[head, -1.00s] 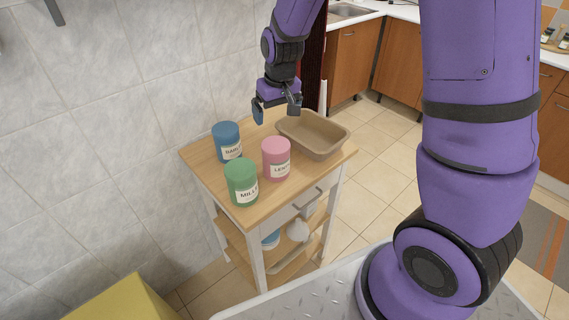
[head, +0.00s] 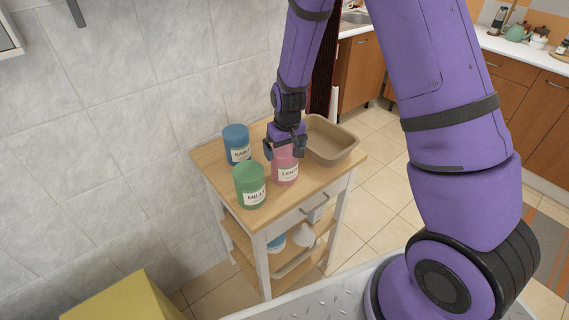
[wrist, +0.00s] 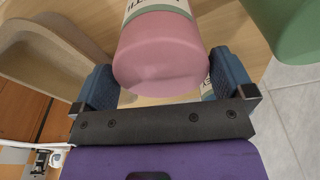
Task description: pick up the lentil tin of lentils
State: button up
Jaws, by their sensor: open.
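The pink lentil tin (head: 285,172), with a white label reading "LENT", stands upright on the wooden top of a small cart (head: 318,184). My gripper (head: 284,152) is open and sits right over the tin, its fingers hiding part of the tin's top. In the wrist view the pink tin (wrist: 160,55) lies between the two blue fingertips of my gripper (wrist: 162,82), with the fingers on either side. I cannot tell whether either finger touches it.
A green millet tin (head: 249,184) stands close at the left front. A blue tin (head: 236,143) stands behind it at the left. A tan basin (head: 330,138) stands to the right. A tiled wall (head: 130,110) rises left of the cart.

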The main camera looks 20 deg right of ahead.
jog(key=shift+w+f, duration=0.1)
jog(key=shift+f, duration=1.7)
jog(key=shift+c, duration=0.5)
jog(key=c, duration=0.7)
jog(key=shift+c, duration=0.4)
jog(key=shift+w+r, duration=0.1)
jog(key=shift+r, duration=0.1)
